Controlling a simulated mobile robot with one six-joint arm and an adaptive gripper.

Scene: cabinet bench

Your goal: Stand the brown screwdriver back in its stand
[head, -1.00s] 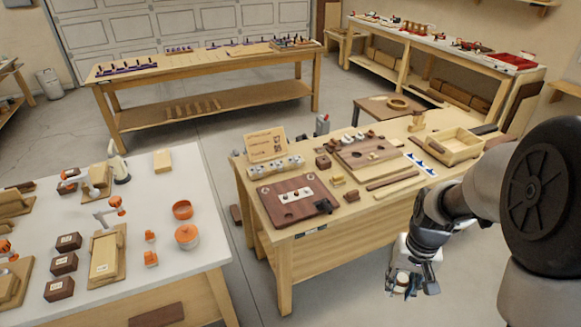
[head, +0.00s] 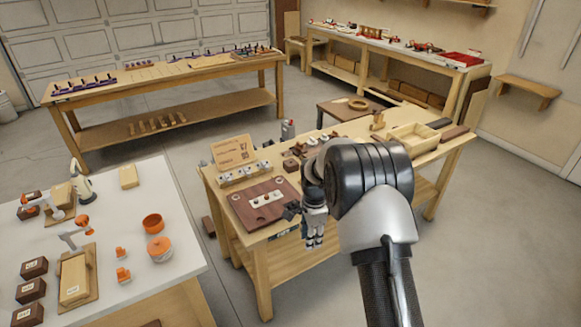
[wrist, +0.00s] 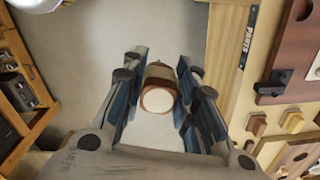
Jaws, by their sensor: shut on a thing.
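My gripper (head: 314,240) hangs in front of the near edge of the wooden bench (head: 285,252). In the wrist view my gripper (wrist: 161,75) is shut on a brown thing with a round, pale end, which I take to be the brown screwdriver (wrist: 157,98). Its pale end faces the wrist camera, and the rest of it is hidden beyond. In the head view the held thing cannot be made out against the fingers. I cannot tell for sure which piece on the bench is the screwdriver's stand; my arm covers part of the bench top.
On the bench are a dark brown board (head: 258,208), a wooden sign (head: 234,149) and an open wooden tray (head: 414,136). A white table (head: 190,240) with orange items stands at left. The wrist view shows open floor (wrist: 80,50) beside the bench edge (wrist: 232,45).

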